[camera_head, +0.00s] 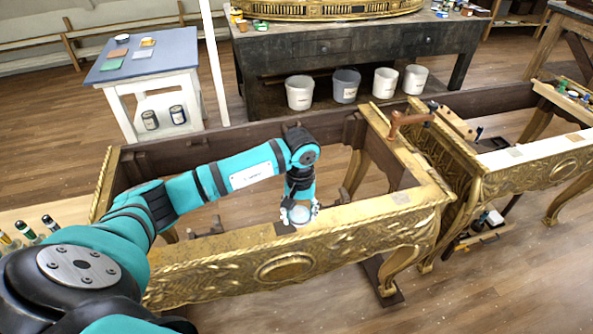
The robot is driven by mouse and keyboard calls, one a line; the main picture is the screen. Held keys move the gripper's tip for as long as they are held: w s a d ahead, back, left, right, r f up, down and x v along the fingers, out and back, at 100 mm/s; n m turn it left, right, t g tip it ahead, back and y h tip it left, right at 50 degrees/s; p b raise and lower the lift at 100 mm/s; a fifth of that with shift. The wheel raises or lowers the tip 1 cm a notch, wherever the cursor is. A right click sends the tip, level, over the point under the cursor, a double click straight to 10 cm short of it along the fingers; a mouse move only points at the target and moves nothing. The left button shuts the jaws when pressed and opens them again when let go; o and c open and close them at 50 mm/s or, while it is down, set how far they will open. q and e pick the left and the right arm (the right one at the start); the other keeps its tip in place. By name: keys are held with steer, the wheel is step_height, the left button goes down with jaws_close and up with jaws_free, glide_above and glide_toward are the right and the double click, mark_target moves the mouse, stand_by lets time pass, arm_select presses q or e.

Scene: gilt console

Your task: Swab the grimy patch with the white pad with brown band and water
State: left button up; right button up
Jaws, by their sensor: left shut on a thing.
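My left gripper (300,214) points down over the front rail of the gilt console (283,268). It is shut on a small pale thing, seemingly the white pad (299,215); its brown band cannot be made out. The pad is at or just above the rail's top, and contact cannot be told. A dark grimy patch (284,229) shows on the rail directly beneath and left of the gripper, partly hidden by it. My right gripper is not in view. No water can be told for sure.
A clamp with a brown handle (408,119) sits at the joint with a second gilt frame (540,165). A blue-topped table (145,60) holds coloured pads and a small bowl. Several buckets (300,92) stand below the dark workbench. Small bottles (25,230) stand at left.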

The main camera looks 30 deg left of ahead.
arm_select(q)
steer(key=shift+n, duration=0.9)
steer(key=shift+w+a+r, duration=0.1)
steer(key=shift+w+a, duration=0.2)
steer(key=shift+a, duration=0.3)
steer(key=shift+w+a+r, duration=0.1)
steer(key=shift+w+a, duration=0.25)
steer(key=shift+a, duration=0.25)
steer(key=shift+w+a, duration=0.3)
steer(key=shift+a, duration=0.3)
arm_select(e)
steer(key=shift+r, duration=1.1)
